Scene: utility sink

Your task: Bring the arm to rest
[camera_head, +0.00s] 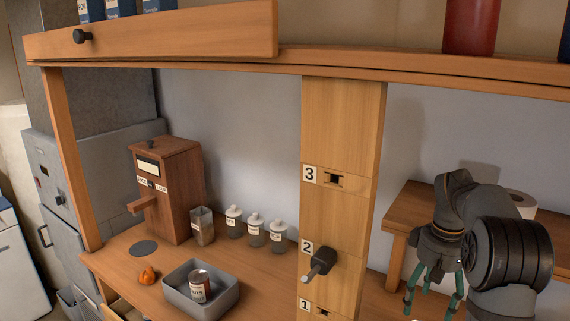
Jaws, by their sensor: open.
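My arm is at the right of the head view, bent, with my gripper (432,296) hanging down from it. The green fingers are spread apart and open, with nothing seen between them. The gripper is right of the wooden post (343,130) and in front of a small wooden shelf (406,205). It is apart from the objects on the left counter. The lower fingertips are close to the picture's bottom edge.
A grey bin (228,297) holding a labelled can (199,286) stands on the counter, with an orange lump (147,274) to its left. A wooden box (170,190) and several jars (255,229) stand behind. A dark knob (318,265) sticks out from the post. A paper roll (522,203) is behind my arm.

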